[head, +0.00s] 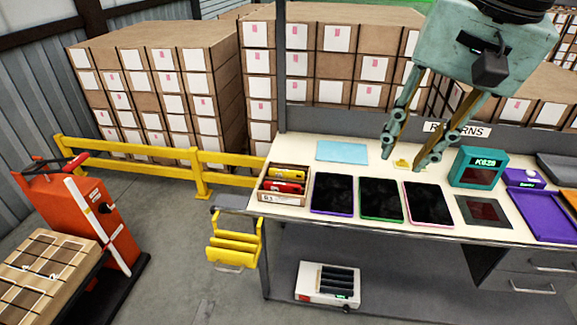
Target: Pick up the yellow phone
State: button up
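A small open carton (284,198) stands at the left end of the table. A yellow slab that looks like the yellow phone (289,171) lies in its back part, with a red one (286,187) in front of it. The carton's front wall hides their lower parts. My gripper (406,159) hangs above the back middle of the table, well to the right of the carton. Its fingers are apart, pointing down, with nothing between them. A small yellow object (402,163) shows behind the fingertips, partly hidden; I cannot tell what it is.
Three dark tablets (332,194) lie in a row right of the carton, with a dark red panel (483,211) beyond. A light blue sheet (342,151) lies behind. A teal box (476,167) reading K629 stands right of my gripper. Yellow holders (235,243) hang off the table's left end.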

jog(key=w+a+f+m+y+p, duration=0.1)
jog(key=w+a+f+m, duration=0.2)
jog(key=w, duration=0.7)
jog(key=w+a+f+m+g, duration=0.1)
jog(key=w+a+f+m, duration=0.15)
jog(key=w, duration=0.75)
jog(key=w+a+f+m+y+p, duration=0.1)
jog(key=w+a+f+m, duration=0.15)
jog(key=w, duration=0.75)
jog(key=w+a+f+m, duration=0.3)
jog(key=w+a+f, duration=0.1)
jog(key=w+f, duration=0.6)
jog(key=w+a+f+m+g+y+p, duration=0.1)
jog(key=w+a+f+m, duration=0.3)
jog(key=w+f, duration=0.6)
jog(key=shift+x, duration=2.35)
jog(key=shift+d+f, duration=0.1)
send_over(287, 170)
jog(key=d, duration=0.2)
jog(key=shift+s+d+f, duration=0.1)
jog(key=shift+f, duration=1.85)
jog(key=shift+s+d+f, duration=0.1)
jog(key=shift+f, duration=1.85)
jog(key=shift+a+f, duration=0.1)
jog(key=shift+b+x, duration=0.5)
jog(key=shift+x, duration=1.95)
